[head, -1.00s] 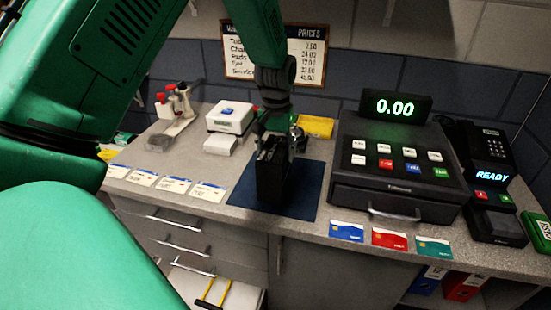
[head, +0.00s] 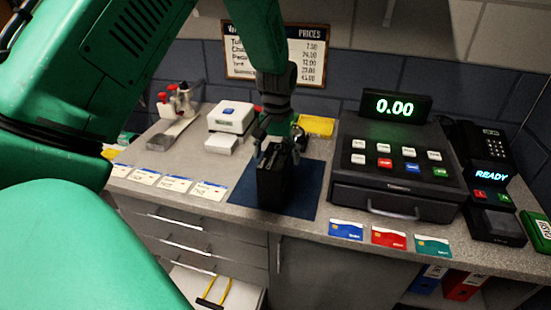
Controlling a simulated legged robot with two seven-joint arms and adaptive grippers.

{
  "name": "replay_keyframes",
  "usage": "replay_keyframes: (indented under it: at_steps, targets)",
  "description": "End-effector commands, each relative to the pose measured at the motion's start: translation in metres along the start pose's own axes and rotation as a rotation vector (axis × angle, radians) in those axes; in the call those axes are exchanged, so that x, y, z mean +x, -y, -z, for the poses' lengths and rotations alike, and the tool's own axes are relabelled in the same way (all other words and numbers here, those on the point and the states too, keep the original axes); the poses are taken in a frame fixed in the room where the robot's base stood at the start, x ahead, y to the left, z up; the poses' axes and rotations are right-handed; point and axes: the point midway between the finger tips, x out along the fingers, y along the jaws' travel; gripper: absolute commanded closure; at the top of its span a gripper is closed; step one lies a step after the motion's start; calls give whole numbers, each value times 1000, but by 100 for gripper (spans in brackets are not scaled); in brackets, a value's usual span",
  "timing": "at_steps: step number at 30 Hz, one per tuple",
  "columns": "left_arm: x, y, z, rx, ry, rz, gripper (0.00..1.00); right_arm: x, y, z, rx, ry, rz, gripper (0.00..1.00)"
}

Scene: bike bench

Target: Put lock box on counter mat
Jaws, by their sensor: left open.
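The lock box (head: 272,184) is a black upright block. It stands on the dark blue counter mat (head: 305,190), toward the mat's left part. My left gripper (head: 277,146) is right above and behind the box's top, pointing down with its fingers spread. The fingers are dark against the dark box, so I cannot tell whether they touch it. My right gripper does not show.
A black cash register (head: 395,180) stands right of the mat, with bank cards (head: 389,237) along the front edge. A card terminal (head: 492,205) is farther right. Price tags (head: 175,183) lie left, with a white device (head: 231,117) behind.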

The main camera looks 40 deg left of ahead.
Motion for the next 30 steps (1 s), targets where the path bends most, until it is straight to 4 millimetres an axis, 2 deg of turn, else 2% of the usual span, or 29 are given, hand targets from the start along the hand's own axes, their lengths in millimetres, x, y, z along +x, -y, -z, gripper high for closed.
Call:
replay_keyframes:
  at_steps: [9, 15, 21, 30]
  targets:
    - [-67, 2, 2, 0, -4, -4, 22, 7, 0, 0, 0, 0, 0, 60]
    - [-98, 2, 3, -2, -2, -3, 22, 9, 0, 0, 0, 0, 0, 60]
    - [-108, 2, 2, -1, 1, -2, 22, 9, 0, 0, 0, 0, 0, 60]
    - [-109, 2, 2, -1, 1, -2, 22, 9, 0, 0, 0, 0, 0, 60]
